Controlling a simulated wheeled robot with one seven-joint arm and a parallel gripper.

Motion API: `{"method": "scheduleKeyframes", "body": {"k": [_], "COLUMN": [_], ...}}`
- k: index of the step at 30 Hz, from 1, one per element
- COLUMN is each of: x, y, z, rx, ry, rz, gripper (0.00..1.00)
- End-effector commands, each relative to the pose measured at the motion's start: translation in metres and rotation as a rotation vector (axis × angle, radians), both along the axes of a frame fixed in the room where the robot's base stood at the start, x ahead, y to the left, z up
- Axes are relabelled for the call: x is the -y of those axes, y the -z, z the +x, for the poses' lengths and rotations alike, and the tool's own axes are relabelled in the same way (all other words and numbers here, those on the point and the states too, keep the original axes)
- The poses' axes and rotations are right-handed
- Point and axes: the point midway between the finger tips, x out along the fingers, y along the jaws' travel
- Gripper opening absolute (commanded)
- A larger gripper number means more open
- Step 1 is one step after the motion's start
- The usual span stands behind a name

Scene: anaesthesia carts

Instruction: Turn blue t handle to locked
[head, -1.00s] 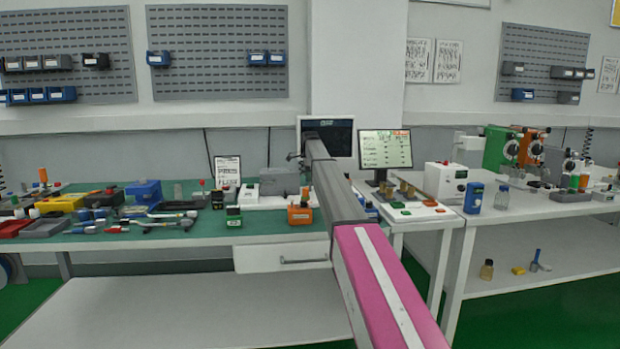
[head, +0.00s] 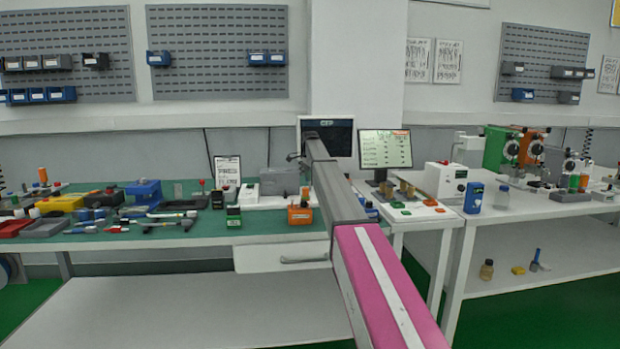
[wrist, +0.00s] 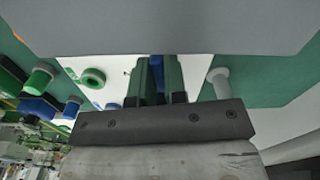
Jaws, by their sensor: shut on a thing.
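In the wrist view my gripper (wrist: 159,88) is shut, its two dark fingers on either side of a narrow blue part (wrist: 156,70), which I take to be the blue T handle. Only a thin strip of it shows between the fingers; its crossbar and any lock marking are hidden, so I cannot tell its angle. A white panel (wrist: 115,75) lies behind it. In the head view my arm reaches to the back of the green bench, and the handle cannot be made out.
In the wrist view a large grey surface (wrist: 170,25) fills the top, close to the fingers. A green ring (wrist: 93,78) and a green cylinder (wrist: 40,76) are at left, a white peg (wrist: 218,80) at right. A monitor (head: 385,149) stands right of my arm.

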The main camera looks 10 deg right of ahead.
Motion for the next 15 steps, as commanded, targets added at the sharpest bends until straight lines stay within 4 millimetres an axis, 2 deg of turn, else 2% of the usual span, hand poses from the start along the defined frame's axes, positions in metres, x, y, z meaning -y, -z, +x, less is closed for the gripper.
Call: {"method": "scheduleKeyframes", "body": {"k": [15], "x": [0.0000], "y": [-0.0007], "z": [0.0003], "rx": [0.001], "ry": [-0.478], "rz": [0.000], "gripper": [0.00]}}
